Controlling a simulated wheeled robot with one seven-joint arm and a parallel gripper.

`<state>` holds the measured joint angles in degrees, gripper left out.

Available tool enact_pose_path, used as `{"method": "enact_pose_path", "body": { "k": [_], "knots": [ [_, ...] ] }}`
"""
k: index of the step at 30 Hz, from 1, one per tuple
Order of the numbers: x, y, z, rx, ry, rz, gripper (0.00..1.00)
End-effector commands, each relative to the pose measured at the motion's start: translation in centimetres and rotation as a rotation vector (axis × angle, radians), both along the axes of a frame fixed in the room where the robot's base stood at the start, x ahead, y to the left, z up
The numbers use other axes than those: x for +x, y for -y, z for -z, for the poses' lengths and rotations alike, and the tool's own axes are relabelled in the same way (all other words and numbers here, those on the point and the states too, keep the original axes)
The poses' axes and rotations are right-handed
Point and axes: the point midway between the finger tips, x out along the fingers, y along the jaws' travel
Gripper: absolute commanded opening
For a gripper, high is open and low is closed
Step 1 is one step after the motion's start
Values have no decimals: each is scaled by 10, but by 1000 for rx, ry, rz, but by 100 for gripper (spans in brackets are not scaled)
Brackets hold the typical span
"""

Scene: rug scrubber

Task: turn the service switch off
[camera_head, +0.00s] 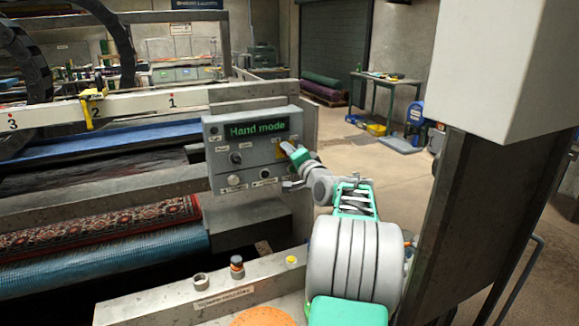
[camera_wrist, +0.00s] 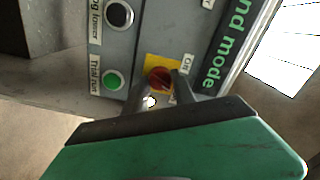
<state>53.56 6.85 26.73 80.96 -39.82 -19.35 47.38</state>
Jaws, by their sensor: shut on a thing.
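The service switch is a red rotary knob (camera_wrist: 158,77) on a yellow plate (camera_wrist: 163,62) in the wrist view, with a small label beside it that seems to read "ON". In the head view the yellow plate (camera_head: 280,153) shows at the right side of the grey control panel (camera_head: 218,160), partly hidden by my gripper (camera_head: 289,149). In the wrist view the two fingers of my gripper (camera_wrist: 163,84) are on either side of the red knob, shut on it. The knob's exact angle is hard to tell. The panel's display (camera_head: 256,130) reads "Hand mode".
Near the switch are a green button (camera_wrist: 113,80) and a black knob (camera_wrist: 119,14). A patterned rug (camera_head: 100,228) and a blue roller (camera_head: 110,262) lie left of the panel. A front ledge (camera_head: 190,310) carries small fittings. Open floor lies behind, right.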

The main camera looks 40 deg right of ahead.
Motion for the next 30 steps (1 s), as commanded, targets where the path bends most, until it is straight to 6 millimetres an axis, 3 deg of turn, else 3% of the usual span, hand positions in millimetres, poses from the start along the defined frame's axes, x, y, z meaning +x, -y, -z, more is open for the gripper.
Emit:
{"method": "enact_pose_path", "body": {
  "k": [1,30],
  "knots": [
    [0,-1,11,-41,-10,-1,0],
    [0,0,6,-885,-261,-1,0]
  ]
}}
